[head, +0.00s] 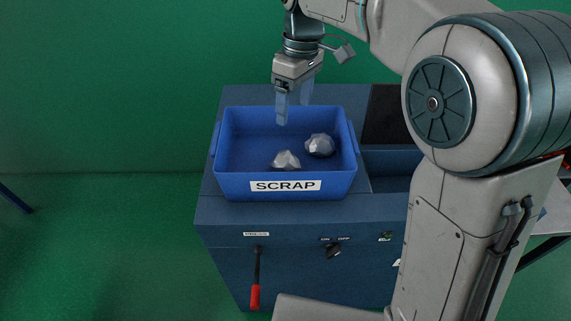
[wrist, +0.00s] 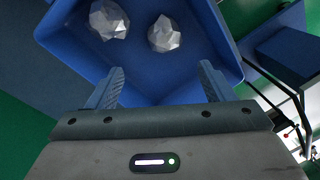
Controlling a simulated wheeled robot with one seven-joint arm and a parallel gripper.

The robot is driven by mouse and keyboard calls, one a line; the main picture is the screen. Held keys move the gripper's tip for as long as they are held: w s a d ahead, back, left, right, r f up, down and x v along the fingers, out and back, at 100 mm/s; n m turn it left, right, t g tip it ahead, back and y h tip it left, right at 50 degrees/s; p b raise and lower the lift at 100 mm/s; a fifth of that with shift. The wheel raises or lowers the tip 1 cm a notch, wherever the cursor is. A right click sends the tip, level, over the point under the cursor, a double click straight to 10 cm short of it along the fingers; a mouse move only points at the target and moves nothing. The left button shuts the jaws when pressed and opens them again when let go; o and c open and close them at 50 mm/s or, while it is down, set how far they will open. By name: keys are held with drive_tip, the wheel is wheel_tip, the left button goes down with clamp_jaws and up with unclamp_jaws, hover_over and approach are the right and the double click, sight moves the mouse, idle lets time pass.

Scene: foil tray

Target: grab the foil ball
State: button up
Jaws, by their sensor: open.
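Two crumpled silver foil balls lie on the floor of a blue tray labelled SCRAP (head: 232,183). In the head view one foil ball (head: 285,160) is near the front wall and the other foil ball (head: 320,146) is further right. In the wrist view one foil ball (wrist: 109,20) is at upper left and the other foil ball (wrist: 165,34) is at upper middle. My gripper (head: 294,111) is open and empty above the back part of the tray. In the wrist view its two fingers (wrist: 162,86) stand apart with only tray floor between them.
The tray stands on a dark blue cabinet (head: 290,225) with a red-handled lever (head: 255,296) and a switch (head: 333,250) on its front. The tray's walls surround the foil balls. A dark recessed area (head: 392,115) lies right of the tray.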

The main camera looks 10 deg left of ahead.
hover_over(285, 161)
drive_tip(key=f, duration=0.8)
drive_tip(key=shift+s+d+f, duration=0.25)
drive_tip(key=shift+s+d, duration=0.1)
drive_tip(key=shift+s, duration=0.05)
drive_tip(key=f, duration=0.2)
drive_tip(key=s+f+p, duration=0.1)
drive_tip(key=f, duration=0.1)
drive_tip(key=shift+s+f, duration=0.2)
drive_tip(key=shift+f, duration=0.55)
drive_tip(key=c, duration=1.1)
